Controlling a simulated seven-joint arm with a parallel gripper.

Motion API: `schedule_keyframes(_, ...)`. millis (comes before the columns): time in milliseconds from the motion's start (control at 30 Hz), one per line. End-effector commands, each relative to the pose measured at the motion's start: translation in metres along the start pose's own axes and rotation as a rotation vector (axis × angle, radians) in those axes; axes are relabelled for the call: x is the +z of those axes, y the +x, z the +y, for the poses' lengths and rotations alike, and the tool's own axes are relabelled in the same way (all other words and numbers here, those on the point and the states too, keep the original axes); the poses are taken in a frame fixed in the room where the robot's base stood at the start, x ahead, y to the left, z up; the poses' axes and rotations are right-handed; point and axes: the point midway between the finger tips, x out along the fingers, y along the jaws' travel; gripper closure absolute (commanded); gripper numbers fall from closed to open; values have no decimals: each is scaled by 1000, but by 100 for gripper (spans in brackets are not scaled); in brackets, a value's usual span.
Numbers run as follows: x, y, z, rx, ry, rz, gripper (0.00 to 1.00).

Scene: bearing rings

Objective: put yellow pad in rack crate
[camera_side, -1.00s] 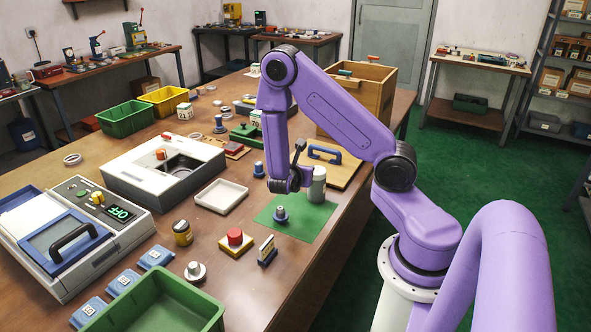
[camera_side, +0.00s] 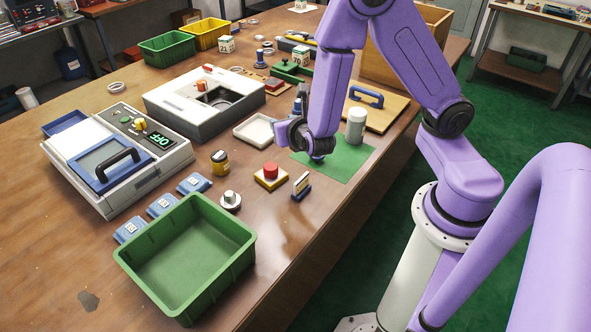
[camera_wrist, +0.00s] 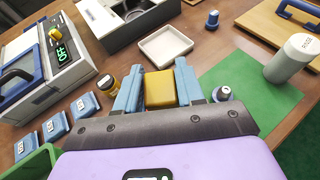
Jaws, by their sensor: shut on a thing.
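The yellow pad (camera_wrist: 160,88) is a small yellow block between the two blue fingers of my gripper (camera_wrist: 159,86) in the wrist view. My gripper is shut on it. In the side view my gripper (camera_side: 290,138) hangs over the left edge of the green mat, and the pad cannot be made out there. Several crates show: a green one (camera_side: 212,208) at the front, a green one (camera_side: 166,48) and a yellow one (camera_side: 206,35) at the back, and a wooden one (camera_side: 430,18) at the back right. No label tells which is the rack crate.
A white cylinder (camera_side: 355,127) stands on the green mat (camera_side: 343,165), beside a blue-based peg (camera_wrist: 222,93) close to my right finger. A red button (camera_side: 271,171), a yellow jar (camera_side: 220,162) and a white tray (camera_side: 256,131) lie nearby.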

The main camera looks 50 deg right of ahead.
Motion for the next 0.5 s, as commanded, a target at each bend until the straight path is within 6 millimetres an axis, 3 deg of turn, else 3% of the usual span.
schedule_keyframes(133, -1, -4, 5, 25, -12, -2, 92)
schedule_keyframes(233, -6, 7, -9, -21, 3, 1, 92)
schedule_keyframes(367, -16, 32, -47, -144, 49, 4, 92)
schedule_keyframes(500, -32, 56, -101, -303, 116, 7, 92)
